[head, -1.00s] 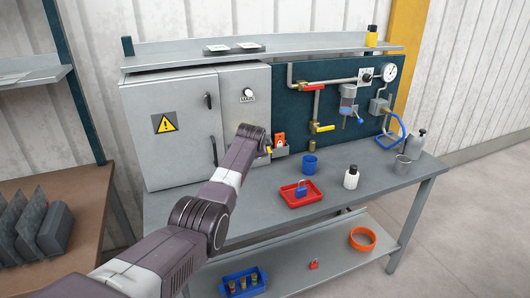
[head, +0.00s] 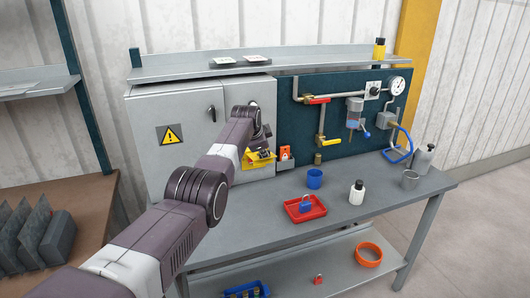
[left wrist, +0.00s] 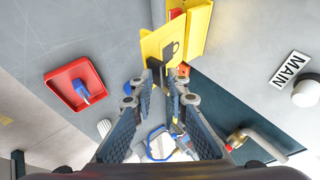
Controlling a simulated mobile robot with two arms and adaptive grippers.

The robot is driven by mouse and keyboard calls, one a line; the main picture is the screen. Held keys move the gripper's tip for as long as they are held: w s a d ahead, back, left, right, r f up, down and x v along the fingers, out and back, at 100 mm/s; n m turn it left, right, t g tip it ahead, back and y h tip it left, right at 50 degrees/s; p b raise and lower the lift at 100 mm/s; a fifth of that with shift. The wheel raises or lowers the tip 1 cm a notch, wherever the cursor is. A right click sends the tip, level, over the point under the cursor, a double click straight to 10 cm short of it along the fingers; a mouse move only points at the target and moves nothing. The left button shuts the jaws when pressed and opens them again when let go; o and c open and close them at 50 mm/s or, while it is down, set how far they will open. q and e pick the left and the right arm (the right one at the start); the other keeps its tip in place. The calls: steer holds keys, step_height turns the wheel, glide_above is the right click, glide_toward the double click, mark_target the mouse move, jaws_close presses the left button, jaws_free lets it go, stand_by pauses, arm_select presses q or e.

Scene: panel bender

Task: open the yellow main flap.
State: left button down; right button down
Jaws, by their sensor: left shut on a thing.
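The yellow flap (head: 258,166) with a black padlock sign is at the lower right of the grey cabinet front (head: 175,105). In the left wrist view the flap (left wrist: 160,42) lies at the fingertips, at an angle to a second yellow part (left wrist: 196,28) beside it. My left gripper (head: 264,152) is in front of the cabinet's right door, and its fingers (left wrist: 168,72) are shut on the flap's edge. The fingers hide part of the flap. The MAIN label (left wrist: 289,69) and a white knob (left wrist: 306,93) show in the left wrist view. My right gripper is not in view.
Pipes with a red-handled valve (head: 316,99) cross the dark panel.

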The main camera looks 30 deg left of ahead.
arm_select(q)
steer(key=shift+a+r, duration=0.2)
steer(key=shift+a, duration=0.35)
steer(key=c, duration=2.1)
jaws_free()
steer(key=shift+f, duration=0.1)
steer(key=shift+o, duration=0.3)
steer(key=shift+w+a+f, duration=0.25)
steer(key=shift+w+f, duration=0.05)
steer(key=shift+w, duration=0.05)
steer(key=shift+s+d+r, duration=0.1)
steer(key=shift+r, duration=0.25)
steer(key=shift+s, duration=0.1)
steer(key=shift+s+d+r, duration=0.1)
steer(key=shift+s+r, duration=0.2)
steer(key=shift+s, duration=0.1)
steer(key=d+v, duration=0.1)
steer(key=v, duration=0.9)
steer(key=shift+s+r, duration=0.1)
steer(key=shift+c, duration=0.6)
